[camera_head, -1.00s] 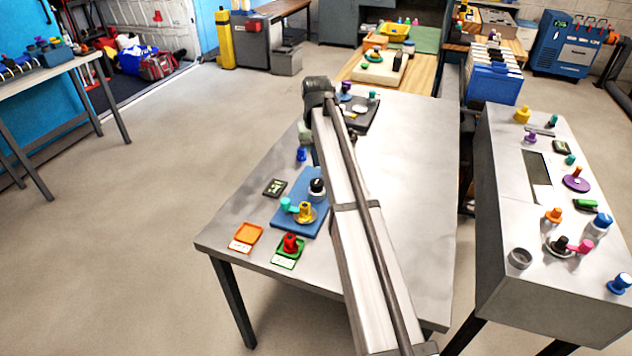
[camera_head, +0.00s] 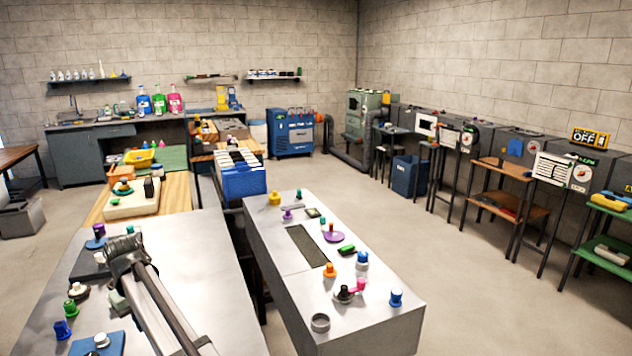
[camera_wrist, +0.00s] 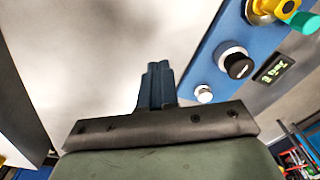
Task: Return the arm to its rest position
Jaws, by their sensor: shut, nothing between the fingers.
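My gripper (camera_wrist: 157,85) shows in the wrist view with its dark blue fingers together and nothing between them. It is over the grey metal table (camera_head: 205,240), apart from the things on it. In the wrist view a blue plate (camera_wrist: 210,65) lies to the right of the fingers, bearing a black-capped white knob (camera_wrist: 236,64), a small white knob and a yellow and teal piece. In the head view my arm reaches up from the bottom over the table, and its fingers are hidden behind the wrist. The blue plate (camera_head: 112,345) is partly cut off at the bottom left.
A second bench (camera_head: 345,320) to the right carries several coloured knobs and a grey ring (camera_head: 320,323). A gap separates the two tables. A blue bin of files (camera_head: 241,180) stands behind. Open floor (camera_head: 470,270) lies at the right.

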